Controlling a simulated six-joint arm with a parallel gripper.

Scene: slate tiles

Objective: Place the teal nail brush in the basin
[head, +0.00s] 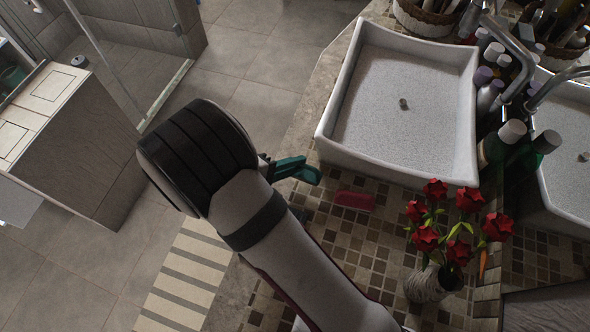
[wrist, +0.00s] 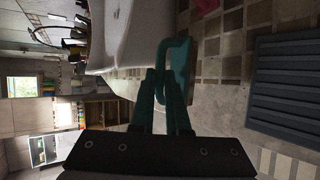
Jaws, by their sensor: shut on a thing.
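The teal nail brush (head: 304,172) is held by my gripper (head: 283,167), just left of the basin's near left corner in the head view. In the wrist view the brush (wrist: 181,68) shows its looped handle between the tips of my gripper (wrist: 162,90). The gripper is shut on it, and the arm hides part of the hold in the head view. The white rectangular basin (head: 395,168) stands on the tiled counter and looks empty, with a round drain in its floor. The basin also shows in the wrist view (wrist: 122,38).
A pink-red item (head: 354,200) lies on the counter before the basin. A vase (head: 432,284) of red roses stands near right. Bottles (head: 488,96) and a tap (head: 512,55) line the basin's right side; a basket (head: 425,20) is behind. A slatted mat (head: 185,275) lies on the floor.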

